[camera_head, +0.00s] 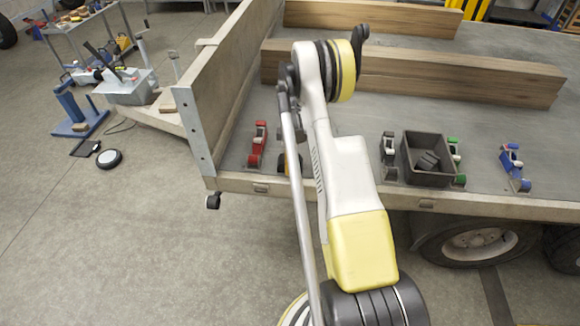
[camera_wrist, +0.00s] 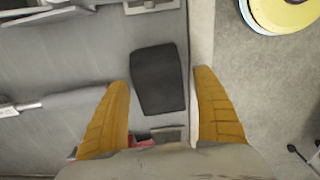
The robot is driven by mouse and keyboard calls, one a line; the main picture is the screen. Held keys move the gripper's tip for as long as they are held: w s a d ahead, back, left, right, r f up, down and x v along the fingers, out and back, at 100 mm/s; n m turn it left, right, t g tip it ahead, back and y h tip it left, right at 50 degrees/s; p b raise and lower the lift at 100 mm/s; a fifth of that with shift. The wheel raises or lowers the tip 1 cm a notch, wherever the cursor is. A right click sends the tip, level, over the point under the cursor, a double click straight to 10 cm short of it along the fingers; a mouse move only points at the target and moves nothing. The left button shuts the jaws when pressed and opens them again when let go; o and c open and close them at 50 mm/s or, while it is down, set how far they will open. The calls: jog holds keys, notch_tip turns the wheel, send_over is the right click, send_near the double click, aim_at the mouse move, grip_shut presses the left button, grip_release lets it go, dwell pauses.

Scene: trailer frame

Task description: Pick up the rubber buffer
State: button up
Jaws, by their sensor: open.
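The rubber buffer appears to be the black, slightly tapered block (camera_wrist: 160,79) lying on the trailer bed in the wrist view, close beside the bed's pale edge. My gripper (camera_wrist: 164,85) is open, with one orange-yellow finger on each side of the block's lower part in the picture. Nothing is clearly held, and I cannot tell how high the fingers are above the bed. In the head view my arm hides this block and most of the gripper.
A red clamp (camera_head: 258,145) stands left of my arm. Right of it are a dark bin (camera_head: 411,172) with dark blocks inside, green-marked clamps (camera_head: 455,150) and a blue clamp (camera_head: 513,165). Timber beams (camera_head: 450,75) lie further back. The trailer's side board (camera_head: 212,105) rises at the left.

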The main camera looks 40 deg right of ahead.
jog(key=shift+w+f, duration=0.1)
jog(key=shift+f, duration=0.75)
jog(key=shift+r, duration=0.1)
jog(key=c, duration=1.5)
jog(key=shift+r, duration=0.15)
